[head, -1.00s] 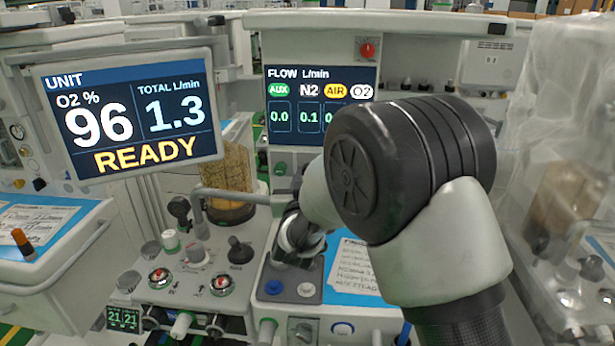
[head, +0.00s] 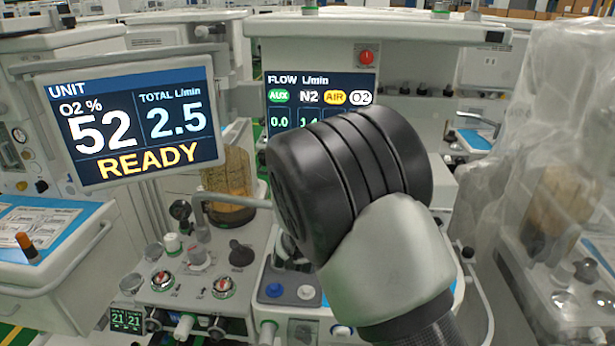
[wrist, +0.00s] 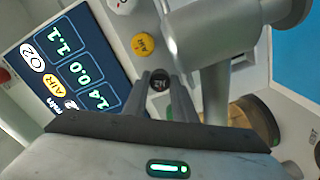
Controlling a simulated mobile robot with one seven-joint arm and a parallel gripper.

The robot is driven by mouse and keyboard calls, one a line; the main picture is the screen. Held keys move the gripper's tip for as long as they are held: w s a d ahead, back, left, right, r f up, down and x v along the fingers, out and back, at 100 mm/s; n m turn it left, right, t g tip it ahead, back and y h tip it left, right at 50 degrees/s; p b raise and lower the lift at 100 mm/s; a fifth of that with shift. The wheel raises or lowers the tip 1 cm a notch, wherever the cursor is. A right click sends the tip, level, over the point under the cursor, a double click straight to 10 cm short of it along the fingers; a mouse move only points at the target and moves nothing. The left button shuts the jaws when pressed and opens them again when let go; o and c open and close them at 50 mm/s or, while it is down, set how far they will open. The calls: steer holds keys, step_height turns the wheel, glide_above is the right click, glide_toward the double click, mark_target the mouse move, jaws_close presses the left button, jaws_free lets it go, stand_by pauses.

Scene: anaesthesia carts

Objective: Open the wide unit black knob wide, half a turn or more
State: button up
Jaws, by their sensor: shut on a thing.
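The black knob (wrist: 160,80) with a pale N2 mark sits on the wide unit's panel in the wrist view, between the tips of my gripper (wrist: 161,86). The two fingers are shut on it, one on each side. In the head view my arm hides the knob and my gripper. The flow display (head: 320,85) reads N2 1.4 there; the wrist view of this display (wrist: 75,65) also gives AIR 0.0 and O2 1.1. The unit monitor (head: 130,120) reads O2 52 % and total 2.5, with READY.
A yellow knob (wrist: 143,44) and a white knob (wrist: 122,5) stand in line with the black one. A thick grey pipe (wrist: 185,45) runs close beside my fingers. A plastic-draped unit (head: 570,150) stands at the right in the head view.

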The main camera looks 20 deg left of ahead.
steer(key=shift+a+n+p, duration=0.1)
steer(key=shift+n+p, duration=0.85)
steer(key=shift+n, duration=16.45)
steer(key=o, duration=1)
steer(key=shift+o, duration=0.2)
